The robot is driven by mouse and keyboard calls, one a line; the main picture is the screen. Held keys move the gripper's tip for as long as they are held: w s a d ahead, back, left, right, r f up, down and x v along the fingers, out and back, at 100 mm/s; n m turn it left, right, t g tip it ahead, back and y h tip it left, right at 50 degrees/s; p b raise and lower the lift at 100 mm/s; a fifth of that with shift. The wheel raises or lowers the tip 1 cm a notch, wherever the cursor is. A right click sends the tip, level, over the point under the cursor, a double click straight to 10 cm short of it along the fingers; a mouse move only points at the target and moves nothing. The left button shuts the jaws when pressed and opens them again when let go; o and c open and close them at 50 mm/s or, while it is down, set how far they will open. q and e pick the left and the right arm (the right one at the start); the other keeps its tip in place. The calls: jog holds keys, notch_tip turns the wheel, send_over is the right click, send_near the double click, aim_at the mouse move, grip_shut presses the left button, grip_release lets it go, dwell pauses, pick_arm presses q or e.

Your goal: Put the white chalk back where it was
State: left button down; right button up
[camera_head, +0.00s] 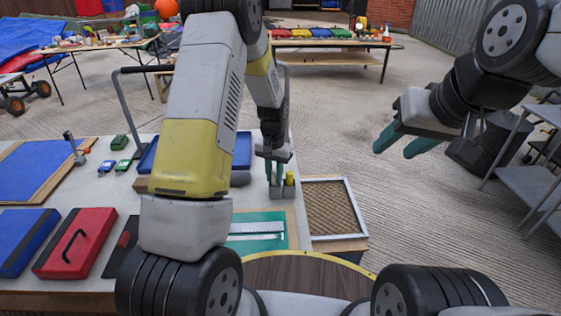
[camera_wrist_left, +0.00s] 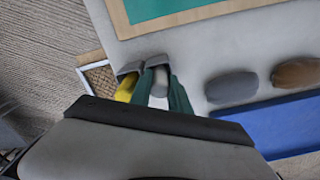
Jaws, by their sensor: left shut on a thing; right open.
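My left gripper (camera_head: 274,172) points down at the right side of the table. It is shut on the white chalk (camera_wrist_left: 159,101), which shows between the teal fingers in the left wrist view. A small grey holder (camera_head: 283,190) stands right at the fingertips, and it also shows in the left wrist view (camera_wrist_left: 128,68). A yellow chalk (camera_head: 290,178) stands upright in it, beside the fingers. The chalk's lower end is at the holder; I cannot tell how deep it sits. My right gripper (camera_head: 404,145) is open and empty, in the air over the floor at right.
A green mat (camera_head: 275,216) with a ruler lies in front of the holder. A framed woven panel (camera_head: 332,208) is to the right. A blue tray (camera_wrist_left: 297,128), a grey stone (camera_wrist_left: 232,87) and a brown stone (camera_wrist_left: 298,72) are nearby. A red case (camera_head: 75,243) is at left.

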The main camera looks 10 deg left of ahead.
pick_arm(q)
jog(key=shift+f, duration=0.15)
jog(key=c, duration=1.5)
grip_release()
jog(key=s+a+r+t, duration=0.1)
jog(key=s+r, duration=0.2)
jog(key=r, duration=0.8)
jog(key=s+r+t, duration=0.1)
jog(key=s+r, duration=0.1)
jog(key=r, duration=0.9)
jog(key=s+r+n+t, duration=0.1)
jog(key=s+r, duration=0.2)
jog(key=s, duration=0.4)
jog(key=s+r+t+h, duration=0.1)
jog(key=s+r, duration=0.2)
jog(key=s, duration=0.4)
jog(key=s+a+r+n+t+h, duration=0.1)
jog(key=s+r+t, duration=0.1)
jog(key=s+r, duration=0.2)
jog(key=shift+s+a+n, duration=0.1)
jog(key=shift+s+n, duration=0.2)
jog(key=shift+s, duration=1.15)
